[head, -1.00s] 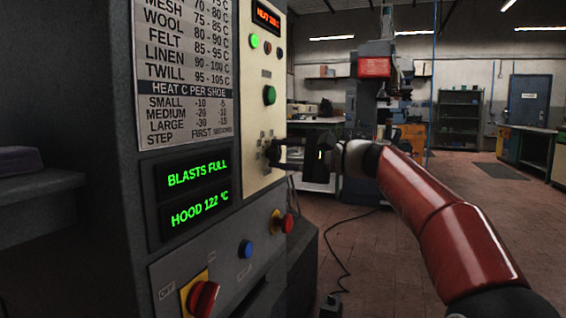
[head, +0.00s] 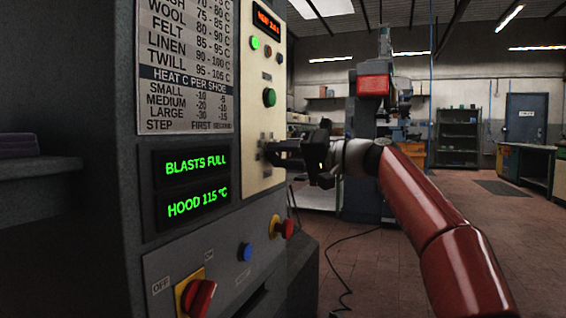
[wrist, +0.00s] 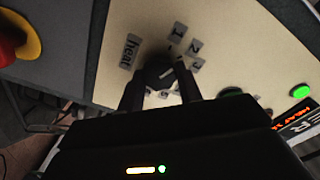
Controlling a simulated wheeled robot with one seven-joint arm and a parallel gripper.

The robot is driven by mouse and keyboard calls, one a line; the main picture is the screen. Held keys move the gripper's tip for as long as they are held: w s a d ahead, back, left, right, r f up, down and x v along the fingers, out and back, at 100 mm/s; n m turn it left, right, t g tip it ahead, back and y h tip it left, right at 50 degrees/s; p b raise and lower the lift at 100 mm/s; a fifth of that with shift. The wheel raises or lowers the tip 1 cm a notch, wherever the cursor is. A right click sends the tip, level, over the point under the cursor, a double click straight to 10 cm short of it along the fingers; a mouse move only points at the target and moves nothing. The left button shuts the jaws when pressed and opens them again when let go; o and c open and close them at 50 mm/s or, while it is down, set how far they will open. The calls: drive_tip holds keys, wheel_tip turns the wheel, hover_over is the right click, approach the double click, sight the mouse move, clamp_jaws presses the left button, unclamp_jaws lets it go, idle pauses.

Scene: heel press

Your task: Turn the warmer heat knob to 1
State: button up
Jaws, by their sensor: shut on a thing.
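The heat knob (wrist: 158,68) is dark and round with a white pointer line, on the cream panel. In the wrist view the line slants up and right; which number it meets is unclear. The label "1" (wrist: 179,30) is above it, "2" (wrist: 196,47) lower right of that, and the "heat" label (wrist: 130,51) at left. My gripper (wrist: 160,84) has a finger on each side of the knob and is shut on it. In the head view my gripper (head: 278,152) reaches the panel from the right and hides most of the knob.
The lower display (head: 198,204) reads HOOD 115 °C; the one above (head: 196,163) reads BLASTS FULL. A green button (head: 269,97) sits above the knob. A red button with yellow collar (head: 284,228), blue button (head: 246,252) and red switch (head: 199,297) are below.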

drive_tip(key=n+b, duration=0.1)
drive_tip(key=n, duration=0.3)
drive_tip(key=shift+f+n, duration=0.1)
drive_tip(key=shift+n, duration=0.3)
idle(0.4)
drive_tip(key=o, duration=1)
drive_tip(key=b+v, duration=0.1)
drive_tip(key=v, duration=0.6)
drive_tip(key=shift+s+d+b, duration=0.15)
drive_tip(key=shift+d+b, duration=0.2)
drive_tip(key=shift+b, duration=0.05)
